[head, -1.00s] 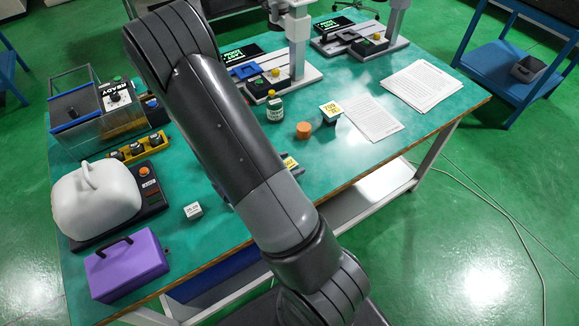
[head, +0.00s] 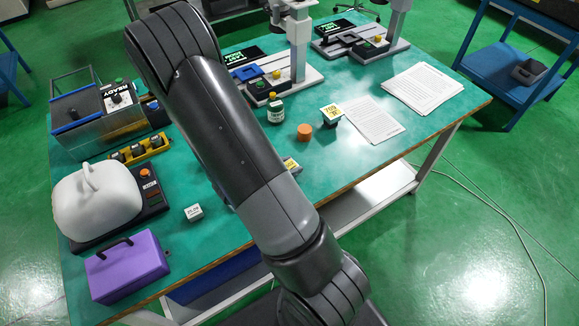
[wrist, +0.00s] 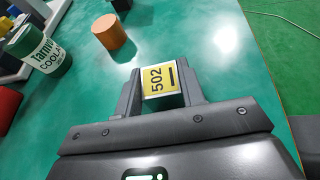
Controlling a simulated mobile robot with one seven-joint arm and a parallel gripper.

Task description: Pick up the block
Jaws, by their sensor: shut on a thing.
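The block (wrist: 160,80) has a yellow top label reading 502 and pale edges. In the wrist view it sits between the two fingers of my gripper (wrist: 161,90), which is shut on it. In the head view, a yellow-labelled block (head: 290,163) shows just past my arm's right edge and looks like the same one. My arm hides most of the gripper there. I cannot tell whether the block is clear of the table. Another block with a yellow label (head: 331,112) stands behind it to the right.
An orange cylinder (head: 304,131) and a coolant bottle (head: 275,109) stand close behind the held block. Papers (head: 371,118) lie to the right. A small white block (head: 193,212), a purple case (head: 126,266) and a white-covered device (head: 97,204) are at left. The green table (head: 350,165) is clear at front right.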

